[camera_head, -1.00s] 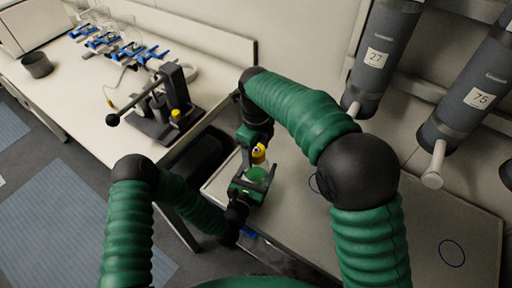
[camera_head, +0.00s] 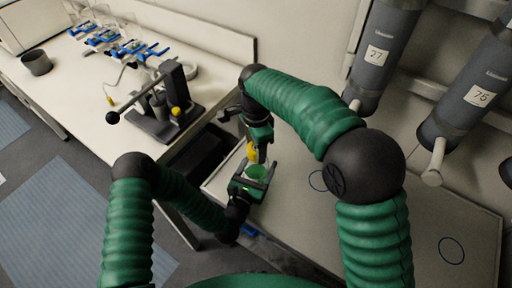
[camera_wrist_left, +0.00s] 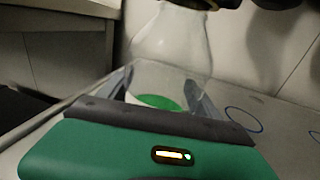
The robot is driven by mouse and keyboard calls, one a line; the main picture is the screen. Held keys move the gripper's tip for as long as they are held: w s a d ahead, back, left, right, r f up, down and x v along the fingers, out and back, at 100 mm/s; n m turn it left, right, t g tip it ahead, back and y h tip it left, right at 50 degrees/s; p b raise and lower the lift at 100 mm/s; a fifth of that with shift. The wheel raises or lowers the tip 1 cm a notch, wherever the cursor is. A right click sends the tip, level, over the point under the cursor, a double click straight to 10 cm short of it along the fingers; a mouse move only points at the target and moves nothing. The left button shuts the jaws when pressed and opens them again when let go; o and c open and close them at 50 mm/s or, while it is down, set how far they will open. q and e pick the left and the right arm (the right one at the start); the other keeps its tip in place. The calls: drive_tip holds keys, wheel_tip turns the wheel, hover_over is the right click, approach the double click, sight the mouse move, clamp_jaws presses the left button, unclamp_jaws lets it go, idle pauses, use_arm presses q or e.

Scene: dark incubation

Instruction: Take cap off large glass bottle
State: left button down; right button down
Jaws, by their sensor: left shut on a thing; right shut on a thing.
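The large glass bottle (camera_head: 256,172), clear with green liquid at its base, stands between the fingers of my left gripper (camera_head: 249,184), which is shut on it. In the left wrist view the bottle (camera_wrist_left: 172,48) rises from between the fingers, its neck reaching the top edge. The yellow cap (camera_head: 252,152) is at the top of the bottle in the head view. My right gripper (camera_head: 259,146) is shut on the cap from above and partly hides it. I cannot tell whether cap and neck still touch.
A dark stand with a lever (camera_head: 168,108) is on the left bench, with blue clamps (camera_head: 128,47) and a grey cup (camera_head: 36,62) behind. Grey cylinders (camera_head: 384,48) hang on the right wall. The pale table (camera_head: 400,225) is clear around its marked circles.

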use_arm(q)
drive_tip(key=shift+f, duration=0.1)
use_arm(e)
drive_tip(key=n, duration=0.6)
drive_tip(key=shift+w+d+n, duration=0.1)
drive_tip(key=shift+n, duration=0.2)
drive_tip(key=n, duration=0.9)
drive_tip(key=shift+n, duration=0.3)
drive_tip(key=n, duration=0.3)
drive_tip(key=shift+r, duration=0.1)
drive_tip(key=n, duration=0.6)
drive_tip(key=shift+n, duration=0.3)
drive_tip(key=n, duration=0.3)
drive_tip(key=shift+n, duration=0.3)
drive_tip(key=n, duration=1.2)
drive_tip(key=shift+r, duration=0.2)
